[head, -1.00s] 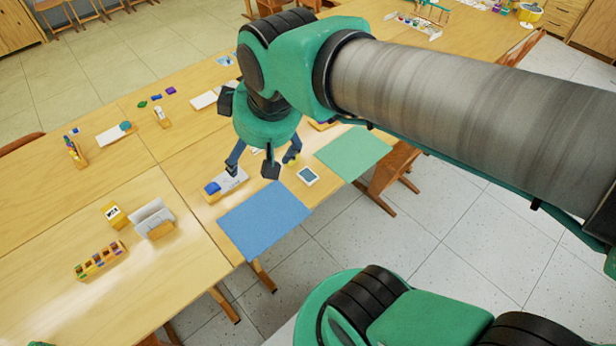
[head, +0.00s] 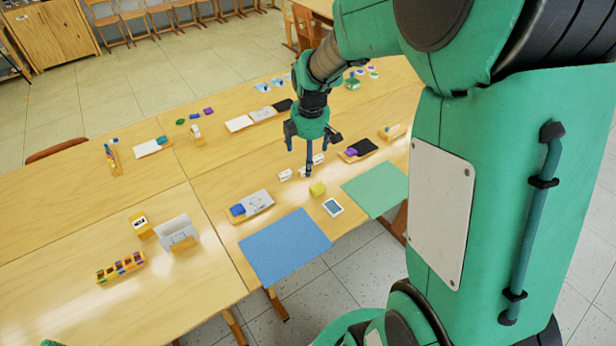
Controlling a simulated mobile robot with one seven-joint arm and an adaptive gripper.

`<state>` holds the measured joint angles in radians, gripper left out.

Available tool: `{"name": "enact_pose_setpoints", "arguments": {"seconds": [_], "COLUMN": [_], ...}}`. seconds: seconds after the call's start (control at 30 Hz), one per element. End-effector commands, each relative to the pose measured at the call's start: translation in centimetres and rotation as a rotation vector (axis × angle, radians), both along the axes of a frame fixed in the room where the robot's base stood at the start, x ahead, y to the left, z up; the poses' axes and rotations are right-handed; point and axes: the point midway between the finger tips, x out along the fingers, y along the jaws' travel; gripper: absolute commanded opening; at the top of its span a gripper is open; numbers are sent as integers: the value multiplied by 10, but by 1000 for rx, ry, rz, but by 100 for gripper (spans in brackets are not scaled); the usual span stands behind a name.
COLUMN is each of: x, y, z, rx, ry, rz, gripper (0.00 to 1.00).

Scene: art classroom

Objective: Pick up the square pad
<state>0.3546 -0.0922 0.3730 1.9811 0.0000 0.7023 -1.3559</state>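My gripper (head: 311,152) hangs above the far part of the right-hand table, fingers pointing down and spread, with nothing seen between them. A small yellow block-like pad (head: 317,189) lies on the table, nearer the camera than the gripper and apart from it in the picture. A small white-framed item with a dark face (head: 332,207) lies just in front of the yellow piece, flat on the table. I cannot tell for certain which of these is the square pad.
A blue mat (head: 285,246) and a green mat (head: 376,189) lie along the table's near edge. Small white cards (head: 286,174) lie below the gripper. A tray with a blue piece (head: 249,206) is to the left, and a dark tray with a purple piece (head: 360,149) to the right.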

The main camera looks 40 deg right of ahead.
Motion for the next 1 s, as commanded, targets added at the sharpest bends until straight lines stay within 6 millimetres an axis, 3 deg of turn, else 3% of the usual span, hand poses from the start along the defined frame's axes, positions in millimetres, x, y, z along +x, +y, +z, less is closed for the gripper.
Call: {"name": "enact_pose_setpoints", "arguments": {"seconds": [0.3, 0.6, 0.8, 1.0], "x": [19, 16, 12, 11], "y": [-69, -122, -137, -139], "z": [-99, -191, -221, -226], "rx": [-9, 5, 11, 13], "ry": [98, 162, 177, 180], "rz": [252, 478, 555, 569], "gripper": [84, 84, 84, 84]}}
